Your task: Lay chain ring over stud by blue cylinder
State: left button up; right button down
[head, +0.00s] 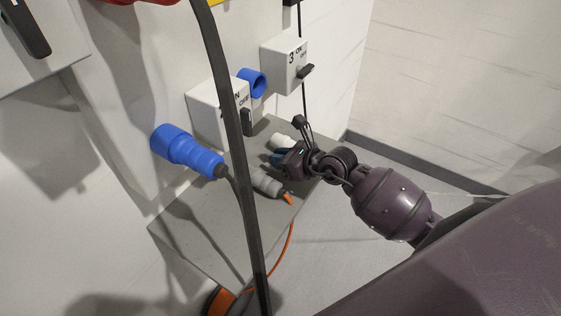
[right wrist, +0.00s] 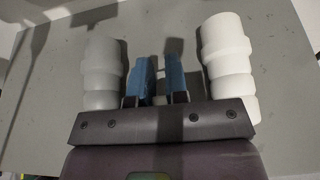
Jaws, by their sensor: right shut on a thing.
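My right gripper (head: 279,158) is low over the grey shelf, between a white stepped cylinder (head: 283,141) and a grey one (head: 266,182). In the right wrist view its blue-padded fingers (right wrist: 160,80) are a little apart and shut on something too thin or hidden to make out. A large blue cylinder (head: 188,151) with a dark cable end sticks out from the white panel, well left of this gripper. A second, short blue cylinder (head: 253,82) is behind, by the switch boxes. I cannot make out the chain ring or the stud. My left gripper is not in view.
The grey shelf (head: 190,228) is bare at its front left. White switch boxes (head: 283,65) with black handles stand on the panel. A thick dark cable (head: 236,140) crosses in front. A thin black line hangs near the right box. An orange cable runs below.

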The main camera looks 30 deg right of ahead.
notch_tip(320, 180, up, 19)
jog(key=shift+h, duration=0.3)
jog(key=s+a+f, duration=0.1)
jog(key=s+f, duration=0.1)
jog(key=f, duration=0.2)
jog(key=s+a+f, duration=0.1)
jog(key=s+f, duration=0.1)
jog(key=f, duration=0.2)
jog(key=s+a+f, duration=0.1)
jog(key=s+f, duration=0.1)
jog(key=f, duration=0.2)
jog(key=shift+s+a+f, duration=0.2)
jog(key=shift+a, duration=0.05)
jog(key=shift+f, duration=0.1)
jog(key=shift+d, duration=0.2)
